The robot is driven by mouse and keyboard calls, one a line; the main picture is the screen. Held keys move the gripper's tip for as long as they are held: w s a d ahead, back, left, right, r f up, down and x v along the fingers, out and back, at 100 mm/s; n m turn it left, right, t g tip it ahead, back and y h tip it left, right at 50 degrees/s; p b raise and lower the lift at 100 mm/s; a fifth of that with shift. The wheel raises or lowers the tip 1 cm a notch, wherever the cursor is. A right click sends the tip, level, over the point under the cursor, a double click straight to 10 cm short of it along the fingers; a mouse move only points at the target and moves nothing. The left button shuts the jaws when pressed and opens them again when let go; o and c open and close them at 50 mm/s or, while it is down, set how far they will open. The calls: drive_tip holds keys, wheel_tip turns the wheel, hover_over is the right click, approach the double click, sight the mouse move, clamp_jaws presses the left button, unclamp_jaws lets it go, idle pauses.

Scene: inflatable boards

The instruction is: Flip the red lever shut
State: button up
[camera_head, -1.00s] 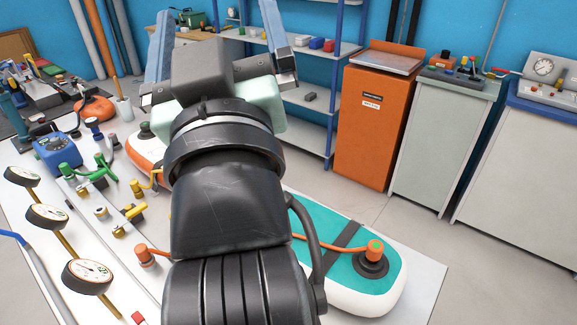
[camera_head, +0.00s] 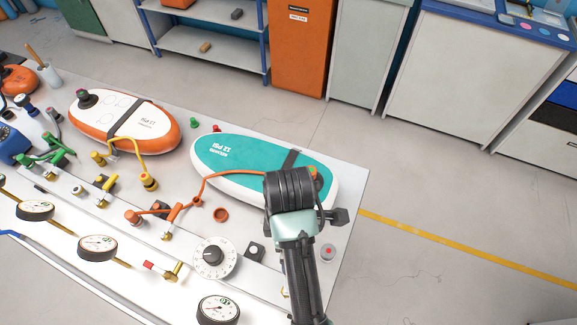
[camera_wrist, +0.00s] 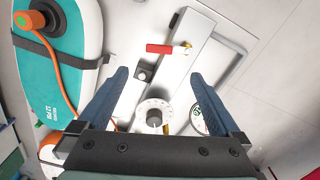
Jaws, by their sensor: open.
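In the wrist view, a red lever (camera_wrist: 160,48) lies crosswise on a pale panel (camera_wrist: 196,58), its right end at a small brass valve (camera_wrist: 186,48). It is ahead of my gripper (camera_wrist: 159,75), in line with the gap between the two blue fingers. The fingers are wide apart, with nothing between them. I cannot tell the height of the fingers above the panel. In the head view, my arm hides this lever and the fingertips. Another red-handled brass valve (camera_head: 147,265) shows left of the dial there.
A white dial with a black knob (camera_head: 214,257), a small black switch (camera_head: 254,252) and a gauge (camera_head: 218,308) stand close by. A teal board (camera_head: 240,165) with an orange hose lies behind. An orange board (camera_head: 125,122) is farther left. Floor is open at right.

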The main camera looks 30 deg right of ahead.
wheel_tip(320, 180, down, 13)
drive_tip(key=shift+r+p, duration=0.2)
drive_tip(key=shift+p, duration=0.15)
clamp_jaws()
idle(0.5)
